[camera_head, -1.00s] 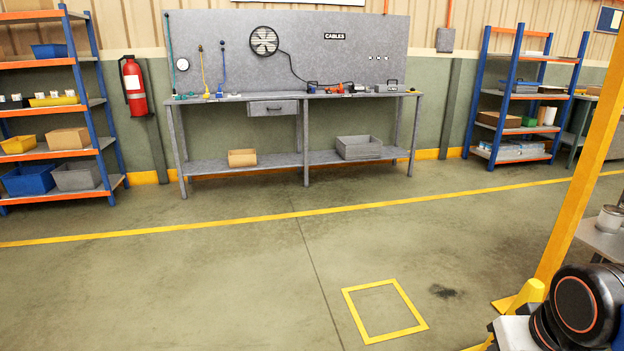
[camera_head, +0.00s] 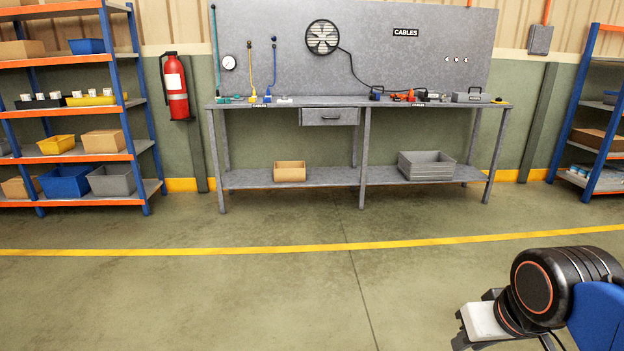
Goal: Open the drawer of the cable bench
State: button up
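The cable bench (camera_head: 460,103) is a grey bench against the back wall, with a tall grey pegboard marked "CABLES" above it. Its drawer (camera_head: 331,117) hangs under the left half of the top and looks shut. A dark bar handle (camera_head: 331,119) is on the drawer's front. Part of my arm shows at the lower right, well away from the bench, across the open floor. My gripper's fingertips cannot be made out in this view.
A shelf rack (camera_head: 105,80) with bins stands left of the bench, and another (camera_head: 575,110) stands right. A red fire extinguisher (camera_head: 176,87) hangs on the wall. A yellow floor line (camera_head: 300,250) crosses in front. The floor before the bench is clear.

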aim_at(345, 116)
jog(key=i, duration=1.1)
jog(key=i+j+z, duration=0.1)
jog(key=i, duration=1)
jog(key=i+j, duration=0.1)
jog(key=i, duration=1)
jog(key=i+j+z, duration=0.1)
jog(key=i+z, duration=0.25)
jog(key=i, duration=0.25)
